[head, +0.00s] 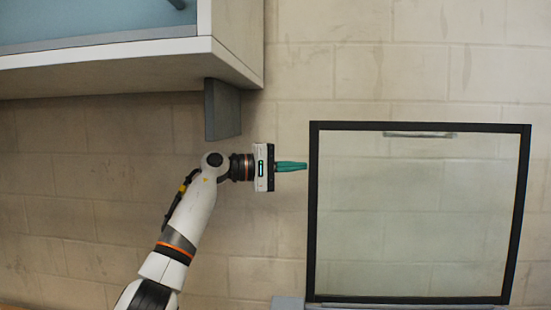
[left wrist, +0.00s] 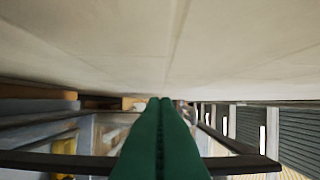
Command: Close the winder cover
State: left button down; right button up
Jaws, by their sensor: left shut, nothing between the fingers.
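The winder cover (head: 415,220) is a clear panel in a black frame at the right of the head view. It stands raised, with the wall showing through it. A slim handle (head: 420,134) runs along its top edge. My left gripper (head: 304,166) is shut and empty, its green fingers pointing right. Their tips are close to the cover's left frame bar; I cannot tell whether they touch. In the left wrist view the shut fingers (left wrist: 160,110) cover the middle, and a dark bar (left wrist: 245,164) shows on both sides of them. My right gripper is out of view.
A white cabinet-like body (head: 235,45) with a blue panel fills the upper left, with a dark grey block (head: 222,109) below it, above my left wrist. A grey edge (head: 288,303) lies under the cover. Bare wall lies behind.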

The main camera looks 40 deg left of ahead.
pick_arm(q)
jog(key=d, duration=0.1)
jog(key=s+d, duration=0.1)
jog(key=d+p, duration=0.1)
jog(key=shift+s+d+r, duration=0.1)
jog(key=shift+s+d, duration=0.15)
jog(key=shift+s, duration=0.1)
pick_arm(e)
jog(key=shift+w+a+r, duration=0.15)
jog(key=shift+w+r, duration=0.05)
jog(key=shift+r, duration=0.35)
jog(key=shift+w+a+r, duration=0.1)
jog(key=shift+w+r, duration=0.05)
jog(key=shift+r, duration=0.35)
